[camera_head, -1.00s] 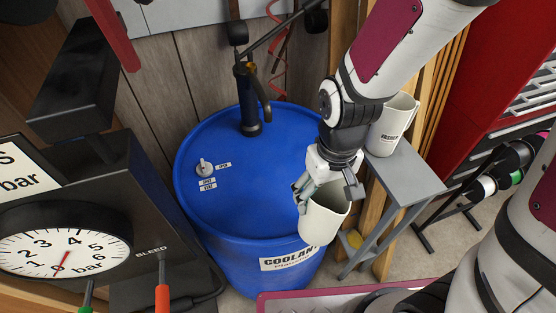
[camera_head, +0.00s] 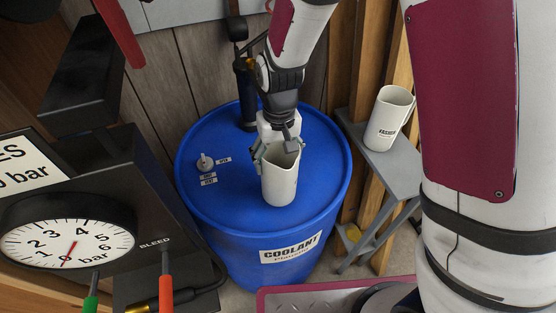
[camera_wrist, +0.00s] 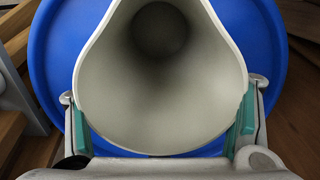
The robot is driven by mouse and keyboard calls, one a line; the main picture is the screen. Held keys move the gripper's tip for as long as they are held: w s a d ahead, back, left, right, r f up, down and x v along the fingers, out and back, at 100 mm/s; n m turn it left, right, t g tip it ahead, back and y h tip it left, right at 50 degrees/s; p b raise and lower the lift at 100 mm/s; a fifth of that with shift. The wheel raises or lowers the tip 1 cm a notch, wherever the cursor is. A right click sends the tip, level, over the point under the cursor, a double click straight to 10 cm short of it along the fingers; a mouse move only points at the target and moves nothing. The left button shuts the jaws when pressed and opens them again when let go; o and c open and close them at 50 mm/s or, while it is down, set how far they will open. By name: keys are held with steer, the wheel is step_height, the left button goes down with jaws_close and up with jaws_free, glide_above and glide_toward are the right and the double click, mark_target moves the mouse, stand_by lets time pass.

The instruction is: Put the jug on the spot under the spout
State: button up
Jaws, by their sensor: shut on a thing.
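A cream jug (camera_head: 281,182) is held upright over the top of the blue coolant drum (camera_head: 325,192) in the head view. My gripper (camera_head: 276,148) is shut on it near its rim. In the wrist view the jug (camera_wrist: 160,110) opens toward the camera, looks empty, and has the two finger pads on either side. I cannot tell whether its base touches the drum lid. The black pump (camera_head: 246,85) stands at the back of the lid, partly behind my arm. Its spout and the spot under it are hidden by my arm and gripper.
A second cream jug (camera_head: 388,118) stands on a grey shelf (camera_head: 400,168) right of the drum. A black gauge box (camera_head: 125,190) stands left of the drum. The lid's front left is clear.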

steer(key=shift+f, duration=1.05)
steer(key=o, duration=1.7)
steer(key=shift+c, duration=0.2)
